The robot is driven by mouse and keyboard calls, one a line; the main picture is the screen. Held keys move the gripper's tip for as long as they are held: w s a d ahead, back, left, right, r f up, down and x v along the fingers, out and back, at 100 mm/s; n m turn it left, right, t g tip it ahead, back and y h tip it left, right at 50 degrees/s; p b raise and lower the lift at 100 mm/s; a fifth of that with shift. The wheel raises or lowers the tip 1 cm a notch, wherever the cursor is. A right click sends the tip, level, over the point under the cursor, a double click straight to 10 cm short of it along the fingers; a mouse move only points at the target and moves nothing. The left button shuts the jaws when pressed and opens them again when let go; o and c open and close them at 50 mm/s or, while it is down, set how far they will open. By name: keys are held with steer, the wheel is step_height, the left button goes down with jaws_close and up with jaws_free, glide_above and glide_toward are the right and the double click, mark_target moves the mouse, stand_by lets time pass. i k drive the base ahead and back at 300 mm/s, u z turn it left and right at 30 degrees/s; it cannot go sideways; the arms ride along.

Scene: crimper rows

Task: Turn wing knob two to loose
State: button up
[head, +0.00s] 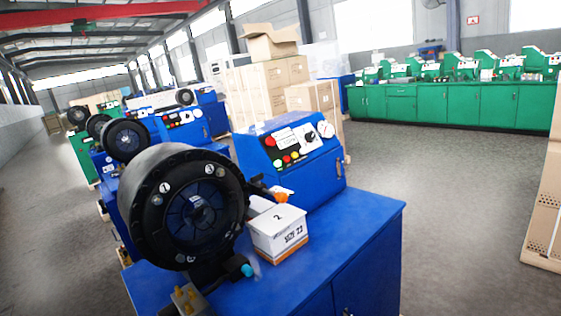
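A large black round crimper head (140,208) stands at the left front on a blue machine cabinet (350,225). Its face has white marks that look like 1 and 3, near small round fittings. I cannot make out a wing knob marked two. A small white and brown box (280,240) with a "2" on its top sits on the cabinet, right of the head. A small orange part (283,194) shows behind the box; its shape is unclear. My gripper is not in view.
A blue control box (300,165) with buttons and a gauge stands behind the small box. More crimpers (125,140) recede at the left. Cartons (270,85) are stacked behind. Green cabinets (480,105) line the back right. The grey floor (450,220) is open at the right.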

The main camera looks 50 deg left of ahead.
mark_target(261, 176)
steer(key=i, duration=2.9)
steer(key=u, duration=2.9)
steer(key=i, duration=0.5)
steer(key=u, duration=0.1)
